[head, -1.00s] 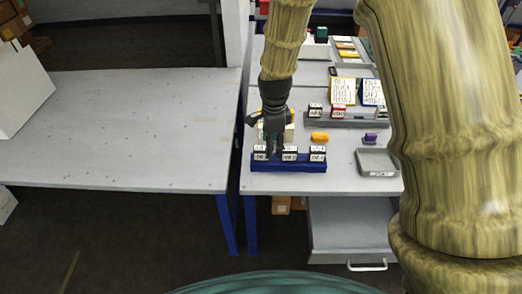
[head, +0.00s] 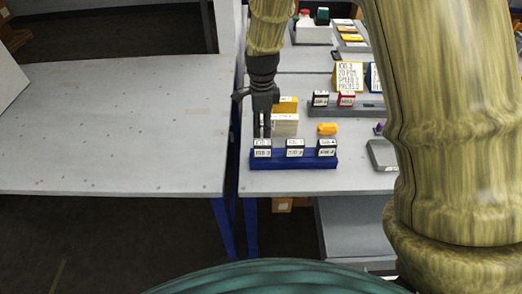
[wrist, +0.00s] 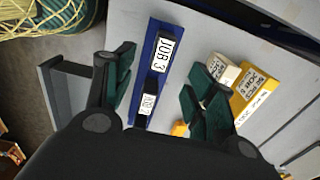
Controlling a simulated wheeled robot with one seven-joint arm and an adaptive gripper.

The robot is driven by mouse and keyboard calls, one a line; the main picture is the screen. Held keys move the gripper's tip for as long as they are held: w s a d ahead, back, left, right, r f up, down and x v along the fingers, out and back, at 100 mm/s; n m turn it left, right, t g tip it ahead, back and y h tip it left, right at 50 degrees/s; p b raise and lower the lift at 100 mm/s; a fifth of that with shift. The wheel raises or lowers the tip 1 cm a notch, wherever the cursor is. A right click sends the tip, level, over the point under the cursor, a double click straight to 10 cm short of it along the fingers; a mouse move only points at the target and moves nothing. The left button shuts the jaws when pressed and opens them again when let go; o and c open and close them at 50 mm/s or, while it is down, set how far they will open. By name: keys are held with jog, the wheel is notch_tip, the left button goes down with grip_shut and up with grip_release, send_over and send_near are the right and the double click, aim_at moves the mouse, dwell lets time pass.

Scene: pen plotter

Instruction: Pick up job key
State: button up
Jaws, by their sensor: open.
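A blue rack (head: 292,161) near the front edge of the right-hand table holds three dark job keys with white labels: a left one (head: 262,148), a middle one (head: 295,148) and a right one (head: 327,148). My gripper (head: 262,131) is open and empty, just behind or above the left key. In the wrist view, my open fingers (wrist: 160,80) spread across the blue rack (wrist: 158,29). A key there reads JOB 3 (wrist: 164,56). A second key (wrist: 149,102) lies nearer, its label hard to read. The third is not visible there.
A cream block (head: 285,124) and a yellow block (head: 287,104) stand close behind the rack, beside my gripper. An orange piece (head: 327,129) lies to their right. A grey tray (head: 383,156) is at right, partly hidden by my arm. The left table (head: 110,130) is clear.

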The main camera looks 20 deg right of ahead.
aim_at(263, 142)
jog(key=shift+d+f+p, duration=0.1)
jog(key=shift+f+p, duration=0.45)
jog(key=shift+f, duration=2)
jog(key=shift+w+d+f+p, duration=0.15)
jog(key=shift+f+p, duration=0.35)
jog(key=shift+f, duration=0.4)
jog(key=shift+w+d+f+p, duration=0.1)
jog(key=shift+f+p, duration=0.4)
jog(key=shift+f, duration=1.2)
jog(key=c, duration=1.1)
